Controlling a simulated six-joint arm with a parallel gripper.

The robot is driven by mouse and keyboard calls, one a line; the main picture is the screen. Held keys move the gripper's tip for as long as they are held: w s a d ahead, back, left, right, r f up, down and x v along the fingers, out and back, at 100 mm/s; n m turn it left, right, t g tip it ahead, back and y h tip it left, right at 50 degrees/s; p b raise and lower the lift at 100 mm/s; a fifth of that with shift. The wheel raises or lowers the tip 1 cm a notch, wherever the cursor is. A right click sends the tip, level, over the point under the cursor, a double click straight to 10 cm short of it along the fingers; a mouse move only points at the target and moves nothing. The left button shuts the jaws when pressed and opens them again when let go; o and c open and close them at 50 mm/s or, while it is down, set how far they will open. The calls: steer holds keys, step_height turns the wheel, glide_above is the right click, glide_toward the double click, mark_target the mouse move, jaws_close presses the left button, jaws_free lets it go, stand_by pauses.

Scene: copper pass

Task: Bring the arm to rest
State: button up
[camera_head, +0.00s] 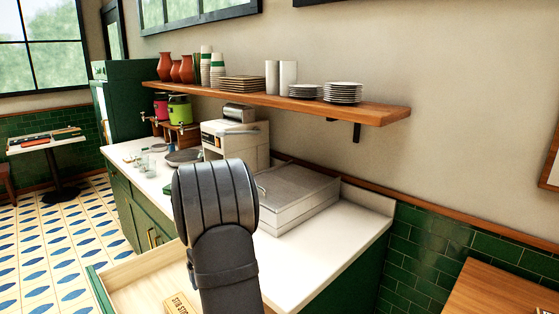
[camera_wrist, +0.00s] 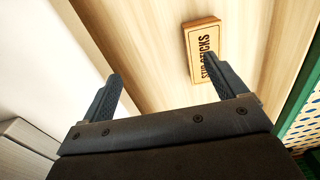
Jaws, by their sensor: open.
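My gripper (camera_wrist: 158,84) is open in the wrist view, with its two dark fingers apart and nothing seen between them. It is over an open wooden drawer (camera_wrist: 143,42). A small wooden box marked "STIR STICKS" (camera_wrist: 197,40) lies in the drawer, partly behind the right finger. In the head view my arm rises in front of the counter and hides the gripper. The open drawer (camera_head: 130,280) and the edge of the stir sticks box (camera_head: 178,304) show to the left of my arm.
The white counter (camera_head: 318,237) holds a metal lidded box (camera_head: 298,196), a coffee machine (camera_head: 232,140) and several small items. A wooden shelf (camera_head: 380,112) with plates and cups hangs above. A wooden table (camera_head: 500,292) stands at lower right.

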step_height(320, 180, up, 17)
steer(key=w+d, duration=0.4)
steer(key=d, duration=0.4)
steer(key=w+d, duration=0.3)
steer(key=d, duration=0.5)
steer(key=shift+w+d+n, duration=0.15)
steer(key=shift+w+n, duration=0.15)
steer(key=shift+w, duration=0.1)
steer(key=shift+f, duration=0.1)
steer(key=shift+o, duration=1.1)
